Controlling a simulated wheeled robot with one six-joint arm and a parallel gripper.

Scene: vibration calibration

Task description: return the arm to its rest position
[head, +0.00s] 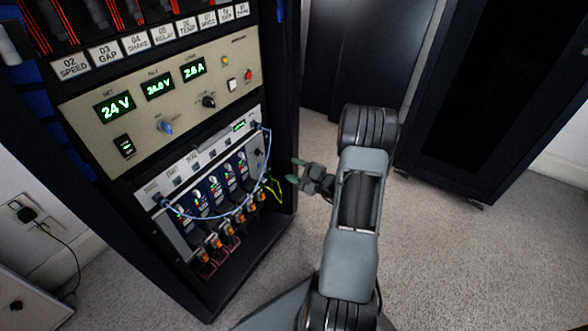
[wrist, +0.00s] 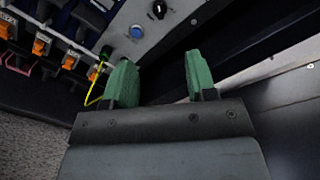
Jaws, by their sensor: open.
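My gripper (head: 297,170) is in front of the right part of the equipment rack (head: 272,60) in the head view, with its green fingertips toward the rack. My grey arm runs up from the bottom and bends over to it. In the wrist view my gripper (wrist: 160,80) shows two green fingers spread apart with nothing between them. Past the fingers is the rack front with a blue button (wrist: 137,31) and a black knob (wrist: 159,9).
The rack holds a power supply panel (head: 165,105) reading 24 V and a module panel (head: 215,185) with blue, yellow-green and orange-ended cables. Dark cabinets (head: 490,90) stand at the back right. Grey carpet (head: 430,250) is open at right. A wall socket (head: 22,210) is at left.

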